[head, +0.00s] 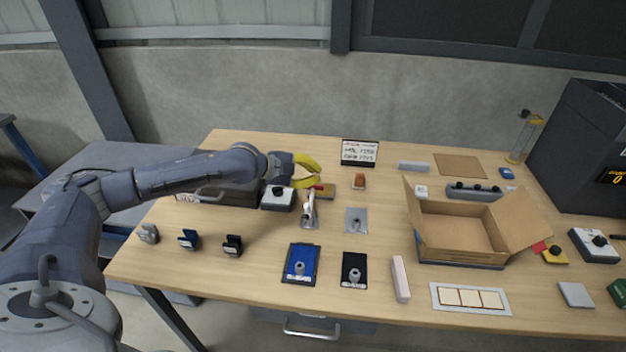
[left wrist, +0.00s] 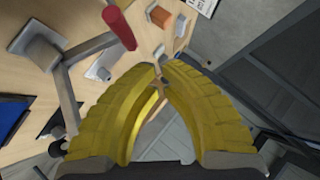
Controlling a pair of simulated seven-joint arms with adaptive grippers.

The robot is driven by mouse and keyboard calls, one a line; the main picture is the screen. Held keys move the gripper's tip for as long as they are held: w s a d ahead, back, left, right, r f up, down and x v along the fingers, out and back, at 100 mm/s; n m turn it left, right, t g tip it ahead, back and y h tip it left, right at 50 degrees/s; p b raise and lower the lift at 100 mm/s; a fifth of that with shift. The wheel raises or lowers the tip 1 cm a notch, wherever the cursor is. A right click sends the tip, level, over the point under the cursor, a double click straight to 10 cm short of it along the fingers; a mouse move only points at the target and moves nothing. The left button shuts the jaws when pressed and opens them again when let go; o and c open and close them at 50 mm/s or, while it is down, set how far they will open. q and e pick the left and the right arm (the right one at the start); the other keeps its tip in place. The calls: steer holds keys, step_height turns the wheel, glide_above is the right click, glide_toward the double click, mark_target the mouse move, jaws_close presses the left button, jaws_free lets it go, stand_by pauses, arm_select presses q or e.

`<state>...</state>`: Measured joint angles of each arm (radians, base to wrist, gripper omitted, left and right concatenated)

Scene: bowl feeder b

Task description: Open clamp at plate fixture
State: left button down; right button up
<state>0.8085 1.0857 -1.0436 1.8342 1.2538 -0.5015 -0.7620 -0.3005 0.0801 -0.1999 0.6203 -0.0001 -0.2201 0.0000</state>
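The clamp (head: 311,205) stands on a small grey base plate near the middle of the table, its lever sticking up. In the left wrist view the clamp's grey arm (left wrist: 68,100) and a red handle grip (left wrist: 118,27) show at the upper left. I cannot tell for sure whether the clamp is locked. My left gripper (head: 319,174) has yellow curved fingers and hangs just above and behind the clamp, apart from it. Its fingertips (left wrist: 160,72) have a narrow gap with nothing held between them. My right gripper is out of view.
A grey plate with a post (head: 356,221) lies right of the clamp. A blue pad (head: 301,264) and a black pad (head: 354,270) lie in front. An open cardboard box (head: 460,228) stands on the right. A control box with a black knob (head: 277,198) sits left of the clamp.

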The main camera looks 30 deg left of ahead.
arm_select(q)
steer(key=s+a+r, duration=0.4)
steer(key=a+r, duration=0.2)
steer(key=r, duration=0.1)
steer(key=shift+s, duration=0.2)
stand_by(0.3)
